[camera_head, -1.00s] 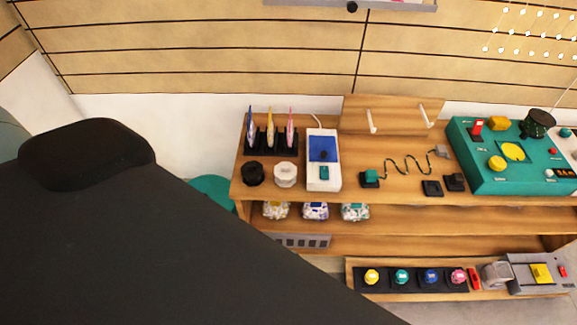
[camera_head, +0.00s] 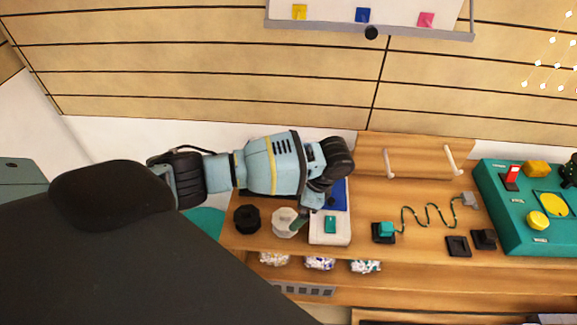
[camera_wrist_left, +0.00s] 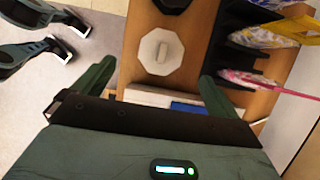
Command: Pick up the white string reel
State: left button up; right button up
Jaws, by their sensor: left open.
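The white string reel (camera_head: 285,222) stands on the wooden shelf top, between a black reel (camera_head: 247,219) and a white-and-blue device (camera_head: 330,228). In the left wrist view the white reel (camera_wrist_left: 160,52) is an octagonal disc with a small raised bar at its centre. My left gripper (camera_head: 302,219) is over the right edge of the reel in the head view. In the left wrist view its two green fingers (camera_wrist_left: 156,84) are spread wide, with the reel lying ahead between them and nothing held. My right gripper is not in view.
Upright coloured packets in a black rack (camera_wrist_left: 240,45) stand close to the right finger. The black reel (camera_wrist_left: 172,4) is at the top edge of the wrist view. A green panel (camera_head: 530,205) and cable (camera_head: 428,213) lie to the right.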

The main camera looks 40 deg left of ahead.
aim_at(286, 214)
pick_arm(q)
jog(key=shift+a+r, duration=0.1)
jog(key=shift+r, duration=0.15)
jog(key=shift+s+r, duration=0.1)
jog(key=shift+s, duration=0.1)
jog(key=shift+s+f, duration=0.1)
jog(key=shift+f, duration=0.35)
jog(key=shift+a+b+x, duration=0.2)
jog(key=shift+b+x, duration=0.05)
jog(key=shift+x, duration=1.45)
jog(key=shift+a+b+x, duration=0.2)
jog(key=shift+x, duration=1.55)
jog(key=shift+w+r, duration=0.1)
jog(key=shift+w, duration=0.1)
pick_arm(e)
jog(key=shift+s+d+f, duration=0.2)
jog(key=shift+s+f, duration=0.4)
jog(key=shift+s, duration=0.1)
